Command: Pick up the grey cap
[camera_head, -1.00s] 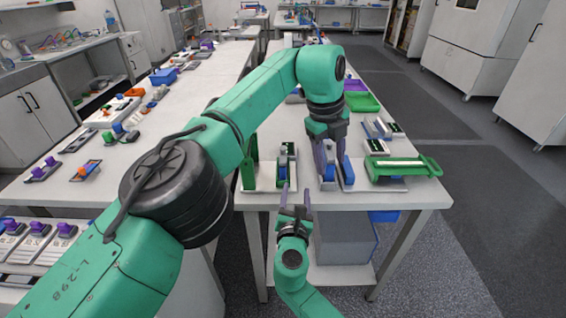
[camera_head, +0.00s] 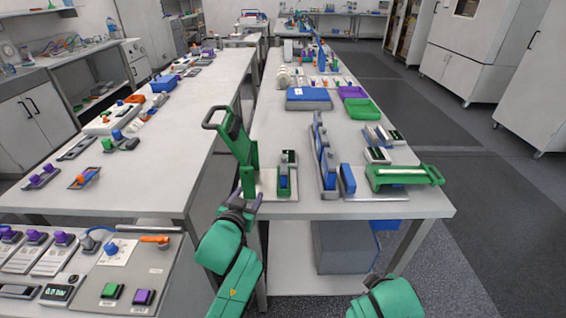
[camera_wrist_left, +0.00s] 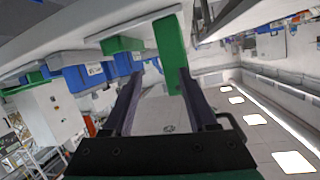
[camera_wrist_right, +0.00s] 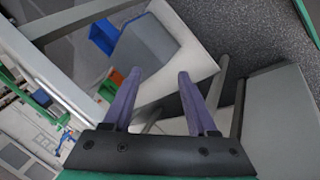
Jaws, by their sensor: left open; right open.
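I cannot make out a grey cap for certain in any view. My left gripper (camera_head: 246,203) is open and empty at the table's front left corner, just below the raised green lid (camera_head: 238,138) of a clamp-like fixture. In the left wrist view its purple fingers (camera_wrist_left: 158,80) are apart, with green and blue parts beyond them. My right gripper (camera_head: 372,281) is low in front of the table, mostly hidden by its own wrist in the head view. In the right wrist view its fingers (camera_wrist_right: 156,76) are apart with nothing between them.
The table (camera_head: 285,209) holds a tall blue rack (camera_head: 325,158), a green-handled fixture (camera_head: 403,176), a green tray (camera_head: 361,107) and a blue box (camera_head: 308,98). A grey bin (camera_head: 343,247) stands on the lower shelf. A second bench (camera_head: 190,120) runs along the left.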

